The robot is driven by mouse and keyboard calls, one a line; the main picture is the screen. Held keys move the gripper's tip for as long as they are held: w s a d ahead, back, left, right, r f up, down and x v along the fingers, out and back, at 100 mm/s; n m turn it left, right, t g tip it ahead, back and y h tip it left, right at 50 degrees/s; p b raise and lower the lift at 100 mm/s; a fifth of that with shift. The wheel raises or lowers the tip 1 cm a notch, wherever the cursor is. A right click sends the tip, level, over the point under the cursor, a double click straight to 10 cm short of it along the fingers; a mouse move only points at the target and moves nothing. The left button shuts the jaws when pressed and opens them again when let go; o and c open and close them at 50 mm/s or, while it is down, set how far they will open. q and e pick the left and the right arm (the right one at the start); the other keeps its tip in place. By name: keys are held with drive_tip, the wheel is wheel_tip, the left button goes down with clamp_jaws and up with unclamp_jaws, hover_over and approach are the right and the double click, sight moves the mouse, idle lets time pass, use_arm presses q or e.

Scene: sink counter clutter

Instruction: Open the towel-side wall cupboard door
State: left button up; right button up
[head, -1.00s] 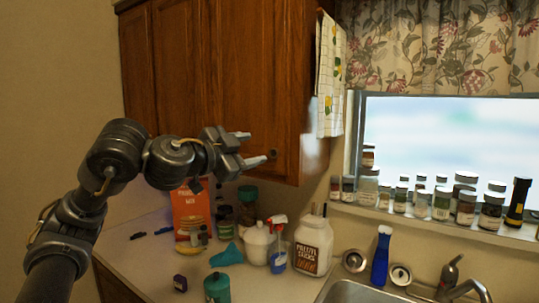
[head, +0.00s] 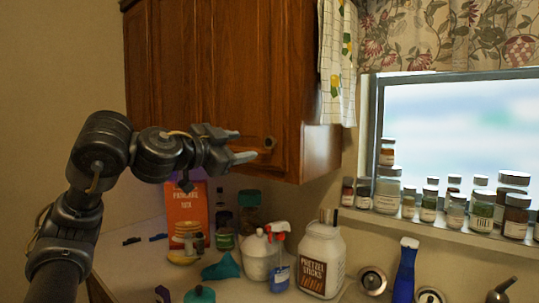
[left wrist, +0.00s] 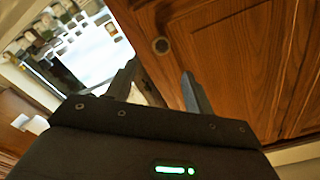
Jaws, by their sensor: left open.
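The towel-side wall cupboard door (head: 246,75) is brown wood and shut, beside the towel (head: 338,60) hanging on the cupboard's right side. Its small round knob (head: 270,142) is near the door's lower right corner. My left gripper (head: 246,145) is open and empty, its fingers pointing right toward the knob, which lies just beyond the fingertips in the head view. In the left wrist view the knob (left wrist: 161,46) shows ahead, between the lines of the two open fingers (left wrist: 160,70); there is a gap to it. My right gripper is not in view.
Several small jars line the window sill (head: 450,226) at right. The space before the door is clear.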

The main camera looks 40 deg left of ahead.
sight(268, 143)
use_arm(q)
drive_tip(key=w, duration=0.3)
drive_tip(key=w+p, duration=0.1)
drive_tip(key=w, duration=0.5)
drive_tip(key=shift+w+a+p, duration=0.25)
drive_tip(key=shift+w+p, duration=0.05)
drive_tip(key=shift+p, duration=0.1)
drive_tip(key=shift+w+f, duration=0.1)
drive_tip(key=shift+w, duration=0.4)
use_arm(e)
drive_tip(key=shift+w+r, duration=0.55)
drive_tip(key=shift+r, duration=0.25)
use_arm(q)
drive_tip(key=shift+s, duration=0.1)
clamp_jaws()
